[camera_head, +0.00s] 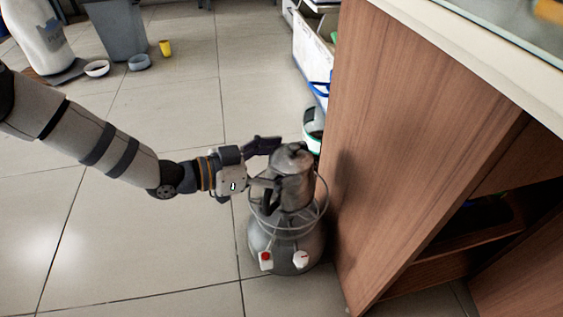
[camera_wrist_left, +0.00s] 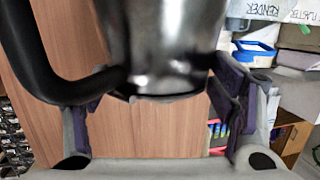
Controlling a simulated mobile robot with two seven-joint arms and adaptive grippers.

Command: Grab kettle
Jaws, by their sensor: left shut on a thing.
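The kettle (camera_head: 296,187) is dark metal with a lid knob and a dark handle. It is above the round grey gas stove base (camera_head: 272,262), inside or just above its wire ring; I cannot tell whether it still touches the base. My left gripper (camera_head: 270,164) comes in from the left and is shut on the kettle near its upper body. In the left wrist view the shiny kettle body (camera_wrist_left: 172,45) fills the space between the purple fingers, with its black handle (camera_wrist_left: 45,75) on the left. My right gripper is out of view.
A wooden cabinet (camera_head: 420,130) with an open shelf stands close on the right of the kettle. A white shelf unit (camera_head: 312,55) is behind. A grey bin (camera_head: 120,28), bowls and a yellow cup (camera_head: 165,48) are at the far left.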

